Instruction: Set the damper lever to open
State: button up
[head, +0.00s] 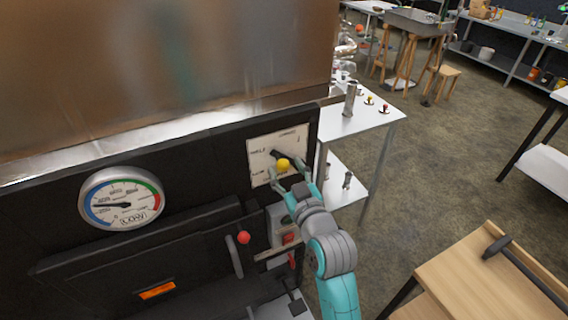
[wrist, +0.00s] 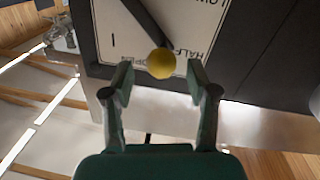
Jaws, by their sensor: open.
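The damper lever is a dark bar with a yellow ball knob (head: 283,163), mounted on a white labelled plate (head: 262,149) on the black evaporator front. In the wrist view, the yellow knob (wrist: 161,63) sits just beyond and between my fingertips, and the dark lever arm (wrist: 146,22) runs up and left from it. The plate (wrist: 200,22) shows upside down there, with HALF and a partly covered word near the knob. My gripper (head: 288,186) is open, just below the knob in the head view. It also shows in the wrist view (wrist: 160,80), with no visible grip on the knob.
A round dial gauge (head: 121,198) is left of the plate. A red-knobbed handle (head: 243,238) projects below it. A white side table (head: 365,115) with small knobs stands right of the evaporator. A wooden table (head: 470,285) with a hammer is lower right. Open floor lies between.

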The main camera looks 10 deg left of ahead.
jog(key=shift+x, duration=1.4)
grip_shut()
